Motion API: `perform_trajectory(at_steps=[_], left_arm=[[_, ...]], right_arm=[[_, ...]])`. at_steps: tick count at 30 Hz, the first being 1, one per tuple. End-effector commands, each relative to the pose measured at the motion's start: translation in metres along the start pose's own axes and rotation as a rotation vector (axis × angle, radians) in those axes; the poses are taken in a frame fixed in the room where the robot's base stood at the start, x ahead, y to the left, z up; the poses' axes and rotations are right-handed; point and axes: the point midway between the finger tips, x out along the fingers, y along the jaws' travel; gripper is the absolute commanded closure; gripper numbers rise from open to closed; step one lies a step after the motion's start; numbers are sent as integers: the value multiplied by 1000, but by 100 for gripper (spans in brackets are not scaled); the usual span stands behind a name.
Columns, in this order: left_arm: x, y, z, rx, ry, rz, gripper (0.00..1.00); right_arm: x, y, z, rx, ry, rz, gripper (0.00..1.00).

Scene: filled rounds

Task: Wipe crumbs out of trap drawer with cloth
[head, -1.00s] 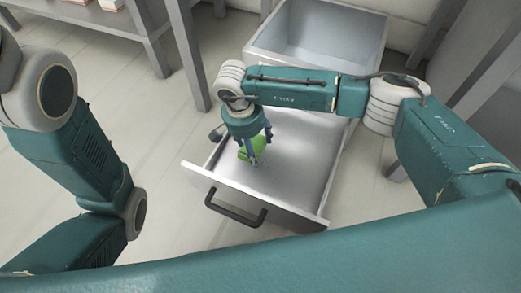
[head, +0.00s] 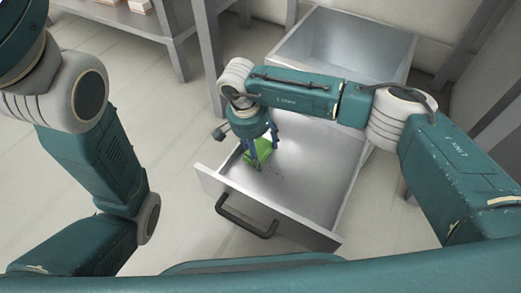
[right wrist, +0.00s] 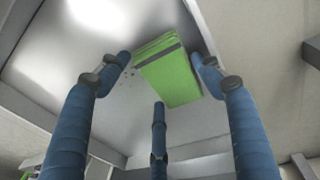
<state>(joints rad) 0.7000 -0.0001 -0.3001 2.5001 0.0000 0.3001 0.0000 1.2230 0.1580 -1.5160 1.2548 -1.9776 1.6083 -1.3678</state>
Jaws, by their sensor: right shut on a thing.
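The trap drawer (head: 308,190) is a pulled-out metal tray with a dark bar handle (head: 246,216) on its front. My right gripper (head: 259,158) points down into it, near the left side of the front panel. It is shut on a folded green cloth (head: 254,148), which also shows between the blue fingers in the right wrist view (right wrist: 168,80). A dark stripe runs along one edge of the cloth. Small dark crumbs (right wrist: 128,73) lie on the drawer floor beside the cloth. My left gripper is out of view; only left arm links show.
A grey open-topped bin (head: 345,45) stands behind the drawer. A shelf (head: 120,20) with small items is at the upper left. Grey table legs (head: 212,60) stand left of the bin. The pale floor left of the drawer is clear.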

Motion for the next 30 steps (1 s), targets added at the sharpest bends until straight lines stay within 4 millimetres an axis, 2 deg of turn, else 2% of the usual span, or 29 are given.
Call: perform_trajectory(at_steps=[1,18,30], left_arm=[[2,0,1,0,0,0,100],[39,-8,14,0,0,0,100],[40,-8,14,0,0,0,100]], right_arm=[[-6,-9,5,-10,-5,-27,56],[-61,-1,-2,-8,-3,-26,56],[-62,2,-3,-5,-4,-17,55]])
